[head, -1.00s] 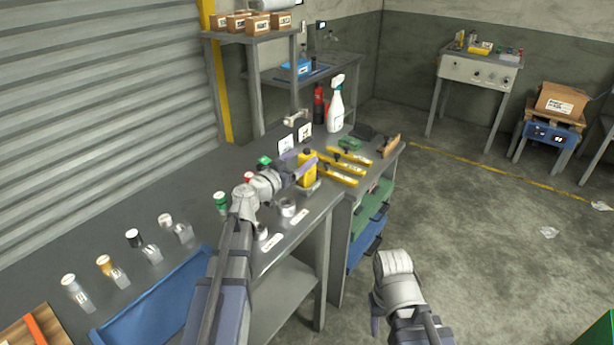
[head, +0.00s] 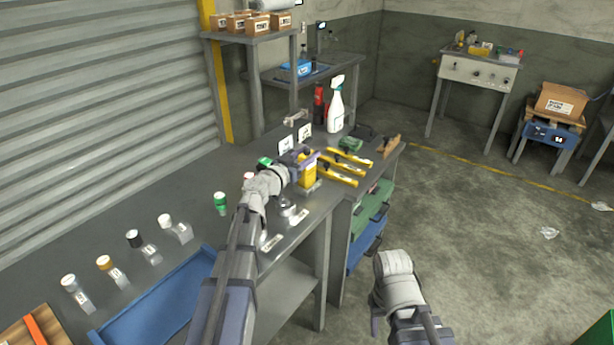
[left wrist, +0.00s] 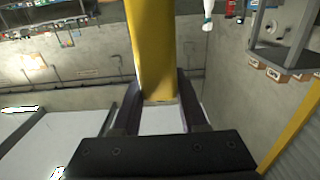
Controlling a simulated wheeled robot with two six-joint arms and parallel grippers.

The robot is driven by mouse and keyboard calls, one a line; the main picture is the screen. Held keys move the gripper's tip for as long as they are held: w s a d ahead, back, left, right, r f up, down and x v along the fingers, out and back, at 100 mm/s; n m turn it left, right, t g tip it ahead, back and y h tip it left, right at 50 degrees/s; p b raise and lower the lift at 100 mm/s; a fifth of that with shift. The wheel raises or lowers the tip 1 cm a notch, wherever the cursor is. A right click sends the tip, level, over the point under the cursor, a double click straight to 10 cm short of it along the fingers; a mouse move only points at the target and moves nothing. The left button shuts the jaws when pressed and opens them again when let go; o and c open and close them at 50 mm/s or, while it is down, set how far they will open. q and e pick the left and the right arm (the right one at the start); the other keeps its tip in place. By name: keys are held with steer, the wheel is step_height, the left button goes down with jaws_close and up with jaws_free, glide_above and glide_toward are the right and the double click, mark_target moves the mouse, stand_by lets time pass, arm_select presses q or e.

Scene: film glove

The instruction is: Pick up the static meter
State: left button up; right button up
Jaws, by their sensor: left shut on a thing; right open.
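The static meter is a yellow handheld body (head: 308,175) at the bench's front edge in the head view. My left gripper (head: 303,165) is shut on it. In the left wrist view the yellow body (left wrist: 153,45) stands between the two dark fingers of my left gripper (left wrist: 160,95), which touch its sides. My fingers and wrist hide part of it in the head view, and I cannot tell whether it is clear of the bench. My right gripper (head: 376,318) is open and empty, low over the floor at the right of the bench.
Several yellow-handled tools (head: 340,176) lie just right of the meter. A white spray bottle (head: 335,108) stands behind. Several small capped bottles (head: 133,240) and a blue tray (head: 155,300) are on the near left. A green-capped bottle (head: 220,203) stands beside my left arm.

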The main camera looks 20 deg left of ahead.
arm_select(q)
jaws_close()
stand_by(0.5)
stand_by(0.4)
step_height(320, 180, up, 10)
steer(key=p, duration=1)
